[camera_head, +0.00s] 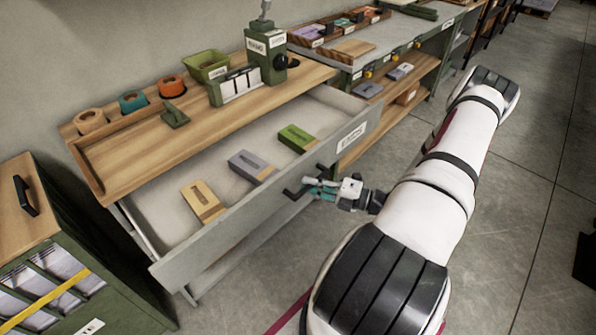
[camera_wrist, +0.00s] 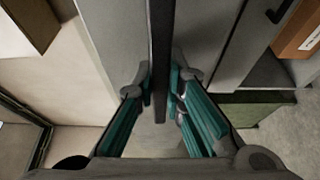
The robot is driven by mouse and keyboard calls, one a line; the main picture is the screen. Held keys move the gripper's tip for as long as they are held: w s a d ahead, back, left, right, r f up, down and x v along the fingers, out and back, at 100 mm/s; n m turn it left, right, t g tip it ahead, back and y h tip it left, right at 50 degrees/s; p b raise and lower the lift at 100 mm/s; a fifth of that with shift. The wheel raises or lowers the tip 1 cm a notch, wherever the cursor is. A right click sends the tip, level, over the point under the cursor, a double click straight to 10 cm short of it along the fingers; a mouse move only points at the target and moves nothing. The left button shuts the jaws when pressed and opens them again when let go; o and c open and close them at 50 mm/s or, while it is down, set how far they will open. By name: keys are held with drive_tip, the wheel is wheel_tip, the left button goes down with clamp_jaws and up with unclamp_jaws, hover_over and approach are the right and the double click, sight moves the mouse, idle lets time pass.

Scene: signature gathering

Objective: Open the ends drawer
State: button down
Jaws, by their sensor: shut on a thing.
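The grey drawer (camera_head: 250,221) is pulled well out from under the wooden-topped bench, so its inside shows. A white label (camera_head: 351,137) sits at the right of its front, too small to read surely. Its dark bar handle (camera_head: 297,192) is on the front face. My gripper (camera_head: 318,187) is at the handle, its teal-padded fingers shut on it. In the wrist view the handle (camera_wrist: 161,60) runs between the two fingers (camera_wrist: 160,95). Inside lie a tan block (camera_head: 203,200), a grey block (camera_head: 251,165) and a green block (camera_head: 297,138).
A green cabinet (camera_head: 50,255) stands at the left, close to the drawer's left end. Tape rolls, a green bin (camera_head: 208,66) and a green press (camera_head: 266,52) stand on the bench top (camera_head: 150,145). Another bench with trays is behind.

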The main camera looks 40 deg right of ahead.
drive_tip(key=shift+s+d, duration=0.1)
drive_tip(key=shift+s, duration=1.45)
drive_tip(key=c, duration=1.6)
unclamp_jaws()
drive_tip(key=shift+c, duration=0.2)
drive_tip(key=v, duration=1.2)
